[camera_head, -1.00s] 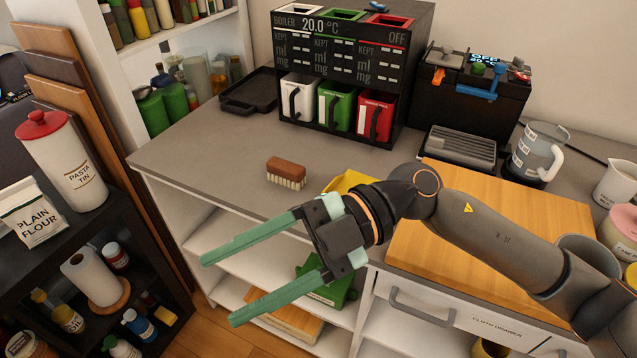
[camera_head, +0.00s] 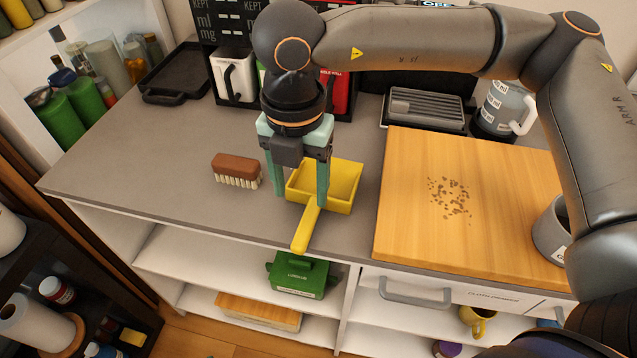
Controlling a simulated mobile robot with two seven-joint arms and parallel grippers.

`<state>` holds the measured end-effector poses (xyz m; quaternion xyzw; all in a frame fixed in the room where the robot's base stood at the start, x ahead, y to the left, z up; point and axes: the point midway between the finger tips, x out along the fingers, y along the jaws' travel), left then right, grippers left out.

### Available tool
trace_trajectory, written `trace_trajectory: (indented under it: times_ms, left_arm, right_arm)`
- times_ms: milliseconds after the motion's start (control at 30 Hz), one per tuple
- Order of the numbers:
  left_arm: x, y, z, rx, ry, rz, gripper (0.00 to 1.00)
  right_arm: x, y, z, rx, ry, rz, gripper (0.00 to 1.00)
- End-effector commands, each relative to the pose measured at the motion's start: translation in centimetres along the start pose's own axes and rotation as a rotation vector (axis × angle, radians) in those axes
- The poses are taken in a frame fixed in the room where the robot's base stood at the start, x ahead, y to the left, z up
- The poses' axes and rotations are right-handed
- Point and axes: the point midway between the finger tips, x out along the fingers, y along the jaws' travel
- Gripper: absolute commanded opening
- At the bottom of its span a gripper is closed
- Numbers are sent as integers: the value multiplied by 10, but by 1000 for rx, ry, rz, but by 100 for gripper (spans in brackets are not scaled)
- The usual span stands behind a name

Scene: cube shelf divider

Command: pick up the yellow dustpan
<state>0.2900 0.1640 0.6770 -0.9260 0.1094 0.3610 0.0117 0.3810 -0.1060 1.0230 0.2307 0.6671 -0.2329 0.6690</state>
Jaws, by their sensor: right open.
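The yellow dustpan (camera_head: 341,184) lies on the grey counter, left of the wooden board. Its handle (camera_head: 307,230) points toward the counter's front edge and reaches over it. My right gripper (camera_head: 300,200) points down over the dustpan with its green fingers spread open. One finger is left of the pan, and the other overlaps the pan near the base of the handle. I cannot tell whether either finger touches it. My left gripper is not in view.
A brown brush (camera_head: 237,170) lies left of the dustpan. A wooden board (camera_head: 480,195) with dark crumbs is to the right. A mug (camera_head: 503,108), a black tray (camera_head: 178,75) and the dispenser stand behind. Open shelves hold a green box (camera_head: 298,275) below the front edge.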

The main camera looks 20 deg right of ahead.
Motion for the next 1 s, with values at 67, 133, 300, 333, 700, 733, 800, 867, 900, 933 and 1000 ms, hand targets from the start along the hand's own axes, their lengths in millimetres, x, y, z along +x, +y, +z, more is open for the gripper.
trace_trajectory:
  times_ms: [67,133,300,333,700,733,800,867,900,933,1000]
  left_arm:
    - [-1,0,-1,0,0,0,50]
    - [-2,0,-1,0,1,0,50]
    - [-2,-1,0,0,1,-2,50]
    - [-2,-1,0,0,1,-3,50]
    - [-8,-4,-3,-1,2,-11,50]
    - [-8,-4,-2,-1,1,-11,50]
    - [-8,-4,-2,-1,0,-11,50]
    - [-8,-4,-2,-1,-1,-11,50]
    - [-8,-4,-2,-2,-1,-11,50]
    - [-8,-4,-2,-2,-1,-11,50]
    - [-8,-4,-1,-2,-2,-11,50]
  right_arm:
    - [14,-1,-1,-1,3,-2,65]
    - [24,-1,0,-1,2,-2,65]
    - [37,-1,-1,-2,2,1,65]
    - [39,-1,-1,-2,3,0,65]
    - [85,-8,-3,-2,4,1,65]
    - [86,-8,-3,-2,4,1,65]
    - [88,-8,-3,-2,3,3,65]
    - [88,-8,-3,-2,3,3,65]
    - [88,-8,-3,-2,3,3,65]
    - [88,-8,-3,-2,3,3,65]
    - [88,-8,-3,-2,3,3,60]
